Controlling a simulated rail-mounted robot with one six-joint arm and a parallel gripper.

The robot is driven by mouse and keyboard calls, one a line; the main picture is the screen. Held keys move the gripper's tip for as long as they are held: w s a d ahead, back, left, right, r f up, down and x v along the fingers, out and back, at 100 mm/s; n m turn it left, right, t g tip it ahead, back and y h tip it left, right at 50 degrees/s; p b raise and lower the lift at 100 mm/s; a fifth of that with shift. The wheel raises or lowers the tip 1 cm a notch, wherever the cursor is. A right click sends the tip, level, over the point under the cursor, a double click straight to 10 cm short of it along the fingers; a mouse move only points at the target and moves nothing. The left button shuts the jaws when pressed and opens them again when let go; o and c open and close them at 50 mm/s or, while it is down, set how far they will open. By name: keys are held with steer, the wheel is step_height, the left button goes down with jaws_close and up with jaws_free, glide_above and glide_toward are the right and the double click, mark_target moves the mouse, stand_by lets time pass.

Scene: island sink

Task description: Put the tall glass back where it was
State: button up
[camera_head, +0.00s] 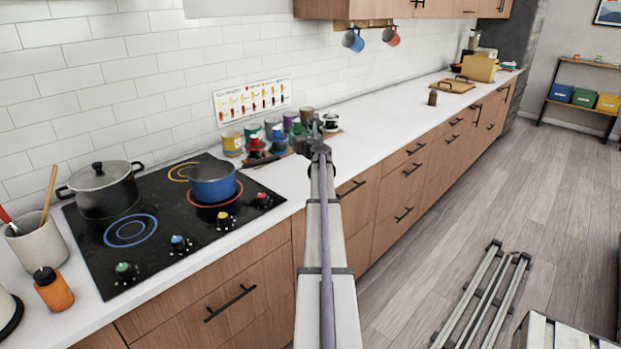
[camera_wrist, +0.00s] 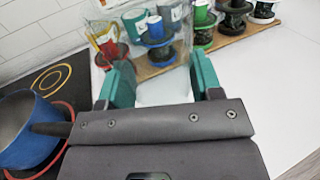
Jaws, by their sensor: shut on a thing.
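My gripper (camera_wrist: 162,78) shows in the wrist view with its two teal fingers on either side of a clear tall glass (camera_wrist: 146,74). The gripper is shut on the glass. Coloured cups and a wooden board show through and behind the glass, so its outline is faint. In the head view my gripper (camera_head: 315,140) is over the counter, to the right of the stove, in front of the row of cups. The glass cannot be made out there, hidden by my arm. I cannot tell whether its base touches the counter.
Several coloured cups and dark-based holders (camera_head: 255,142) stand on a wooden board behind the gripper. A blue saucepan (camera_head: 212,184) and black pot (camera_head: 103,190) are on the stove (camera_head: 160,225) at left. The white counter (camera_head: 385,108) is clear to the right, up to a brown jar (camera_head: 433,98).

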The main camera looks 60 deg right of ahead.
step_height(320, 180, down, 10)
steer(key=b, duration=1)
steer(key=shift+a+f, duration=0.1)
steer(key=shift+f, duration=0.1)
steer(key=shift+r, duration=0.3)
steer(key=shift+f, duration=0.25)
steer(key=o, duration=1)
steer(key=shift+r, duration=0.25)
steer(key=v, duration=1.1)
steer(key=shift+s+a, duration=0.2)
steer(key=shift+s, duration=0.1)
steer(key=shift+s+f, duration=0.1)
steer(key=shift+s, duration=0.05)
